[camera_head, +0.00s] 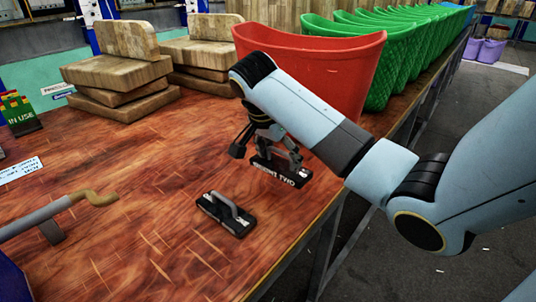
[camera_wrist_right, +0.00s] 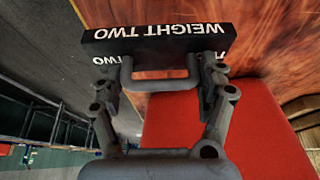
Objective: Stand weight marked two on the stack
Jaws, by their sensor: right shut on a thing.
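The weight marked two (camera_head: 280,172) is a black block with white lettering and a grey handle. It hangs under my right gripper (camera_head: 268,140), at or just above the table; I cannot tell whether it touches. In the right wrist view the gripper (camera_wrist_right: 160,82) is shut on the handle, and the label on the block (camera_wrist_right: 158,40) reads WEIGHT TWO upside down. Two stacks of wooden boards stand at the back left: the left stack (camera_head: 118,98) and the right stack (camera_head: 200,72), each with a board standing on edge on top. My left gripper is out of view.
Another black weight (camera_head: 227,214) with a grey handle lies in front on the wooden table (camera_head: 130,180). A red bin (camera_head: 320,75) stands right behind my gripper, with several green bins (camera_head: 385,75) beyond. The table's right edge is close.

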